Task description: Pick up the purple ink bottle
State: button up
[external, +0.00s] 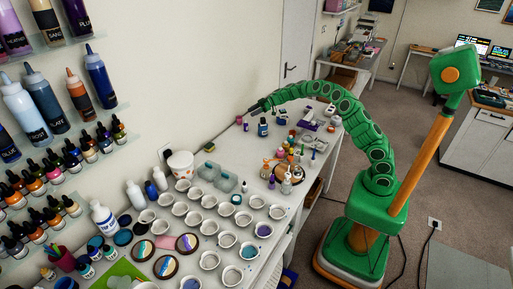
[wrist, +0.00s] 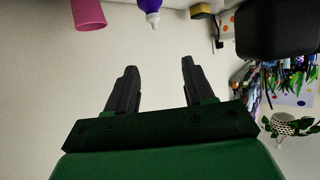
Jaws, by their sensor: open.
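A small purple bottle (external: 246,127) stands at the back of the long white table, near the wall. In the wrist view, a purple bottle (wrist: 150,5) with a white nozzle shows at the top edge, partly cut off and upside down. My gripper (wrist: 159,66) is open, with nothing between its fingers. The bottle is beyond the fingertips and apart from them. In the external view my gripper (external: 256,107) is above the back of the table, by the wall, slightly above the bottle.
A pink cup (wrist: 88,13) is beside the bottle; it also shows in the external view (external: 239,120). A dark blue bottle (external: 262,127) stands to the right. Several white cups fill the front of the table (external: 226,157). The wall is close to my gripper.

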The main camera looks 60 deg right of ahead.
aim_at(246, 125)
notch_tip(246, 125, down, 5)
jog(key=shift+r, duration=0.1)
jog(key=shift+x, duration=4)
jog(key=shift+s, duration=0.1)
grip_shut()
